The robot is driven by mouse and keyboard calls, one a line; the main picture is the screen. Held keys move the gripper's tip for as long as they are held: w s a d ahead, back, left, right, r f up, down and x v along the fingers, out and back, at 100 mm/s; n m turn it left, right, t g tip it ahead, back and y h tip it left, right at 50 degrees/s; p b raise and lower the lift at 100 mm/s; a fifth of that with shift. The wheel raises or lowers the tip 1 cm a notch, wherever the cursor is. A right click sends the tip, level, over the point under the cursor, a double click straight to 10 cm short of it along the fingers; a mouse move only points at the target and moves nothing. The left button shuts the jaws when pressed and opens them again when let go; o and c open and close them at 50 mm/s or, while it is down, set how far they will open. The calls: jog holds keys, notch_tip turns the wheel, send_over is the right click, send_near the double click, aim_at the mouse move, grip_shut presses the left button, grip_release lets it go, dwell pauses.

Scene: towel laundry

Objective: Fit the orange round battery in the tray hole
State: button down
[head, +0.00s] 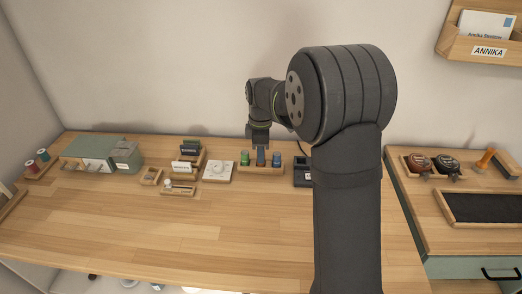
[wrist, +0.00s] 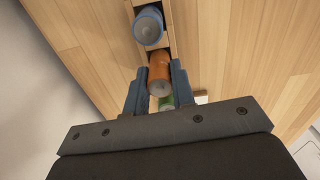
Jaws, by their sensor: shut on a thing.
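The orange battery (wrist: 160,72) is between the two blue fingers of my gripper (wrist: 158,86) in the wrist view, and the fingers are shut on it. In the head view my gripper (head: 261,156) is over the middle of the wooden tray (head: 261,170), and the orange battery is hidden there. A green battery (head: 244,158) stands at the tray's left and a blue battery (head: 276,159) at its right. The wrist view also shows the blue battery (wrist: 149,25) and part of the green one (wrist: 167,102). I cannot tell how deep the orange battery sits in the middle hole.
A black device (head: 302,172) stands close right of the tray, and a white dial box (head: 219,171) stands to its left. Card holders (head: 188,165), a green-grey box (head: 125,156) and spools (head: 43,155) are further left. The front of the table (head: 170,230) is clear.

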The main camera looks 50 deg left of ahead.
jog(key=shift+f, duration=0.7)
dwell(0.4)
jog(key=c, duration=0.7)
grip_release()
jog(key=shift+o, duration=0.2)
jog(key=shift+r, duration=3.55)
jog(key=shift+f, duration=3.2)
jog(key=shift+r, duration=0.1)
jog(key=shift+r, duration=2.65)
